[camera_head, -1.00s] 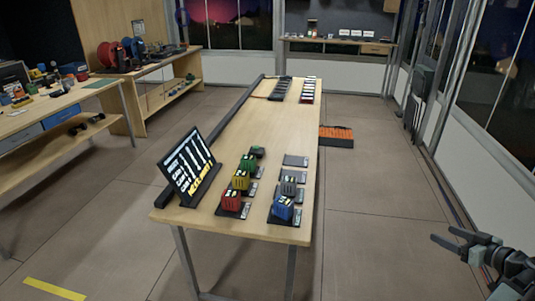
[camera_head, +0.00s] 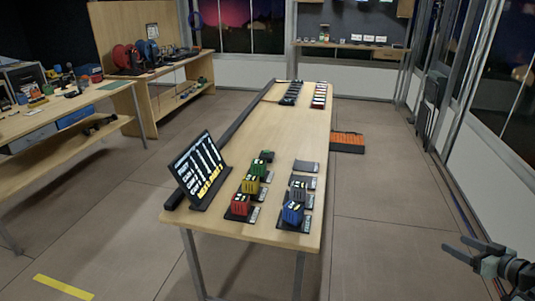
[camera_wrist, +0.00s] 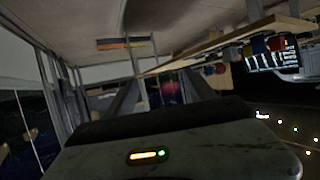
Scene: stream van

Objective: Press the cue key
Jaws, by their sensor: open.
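Coloured key-like blocks stand on dark pads in two columns on the long wooden table (camera_head: 255,228). The left column has a red block (camera_head: 240,205), a yellow block (camera_head: 250,184) and green blocks (camera_head: 258,169). I cannot tell which is the cue key. A tilted black sign (camera_head: 200,168) with white and yellow lines stands at left; its words are unreadable. My gripper (camera_head: 453,244) is open and empty, right of the table and well apart from it.
More dark items sit in rows at the table's far end (camera_head: 290,94). An orange-and-black crate (camera_head: 347,140) lies on the floor right of the table. A cluttered workbench (camera_head: 70,106) stands at left.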

